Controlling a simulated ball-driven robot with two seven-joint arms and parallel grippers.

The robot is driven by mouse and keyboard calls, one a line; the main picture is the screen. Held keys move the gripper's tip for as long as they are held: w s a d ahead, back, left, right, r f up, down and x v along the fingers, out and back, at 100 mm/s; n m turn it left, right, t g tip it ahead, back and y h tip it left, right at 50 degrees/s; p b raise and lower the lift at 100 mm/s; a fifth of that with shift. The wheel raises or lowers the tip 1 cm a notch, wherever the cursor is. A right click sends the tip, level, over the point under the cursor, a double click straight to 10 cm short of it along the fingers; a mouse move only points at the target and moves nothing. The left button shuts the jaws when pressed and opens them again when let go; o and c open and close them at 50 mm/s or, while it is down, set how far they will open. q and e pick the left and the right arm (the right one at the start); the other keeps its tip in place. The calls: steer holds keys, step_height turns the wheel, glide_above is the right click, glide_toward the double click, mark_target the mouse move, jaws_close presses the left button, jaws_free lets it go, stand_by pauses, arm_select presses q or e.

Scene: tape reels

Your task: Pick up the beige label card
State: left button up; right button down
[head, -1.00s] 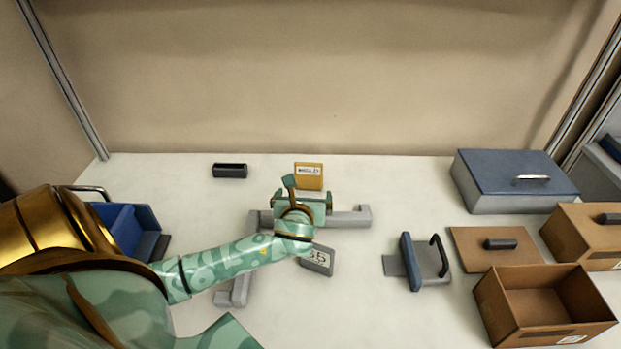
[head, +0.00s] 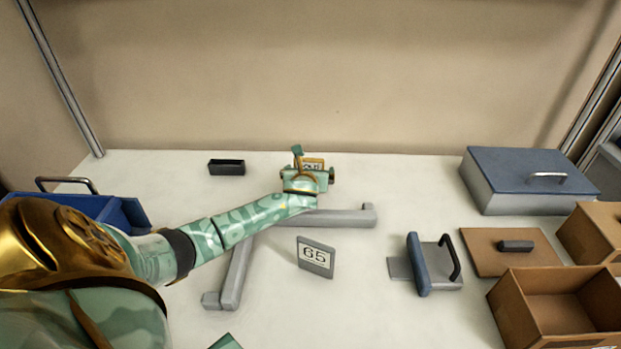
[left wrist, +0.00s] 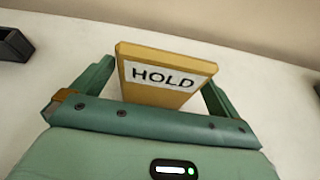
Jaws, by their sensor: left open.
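The beige label card, a mustard-tan card with a white label reading HOLD (left wrist: 165,82), stands upright at the back of the table. In the head view the card (head: 314,162) is mostly hidden behind my left gripper (head: 309,173). In the left wrist view my left gripper (left wrist: 160,80) is open, with one finger on each side of the card. Its palm is close to the card's near side. I cannot tell whether either finger touches it.
A grey card reading 65 (head: 315,257) stands nearer, by a grey angled rail (head: 237,268). A small black tray (head: 227,168) is left of my gripper. A blue bin (head: 128,212) is at left; a blue-lidded box (head: 524,181) and brown boxes (head: 548,328) are at right.

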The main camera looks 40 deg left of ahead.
arm_select(q)
steer(key=shift+r, duration=0.1)
steer(key=c, duration=1)
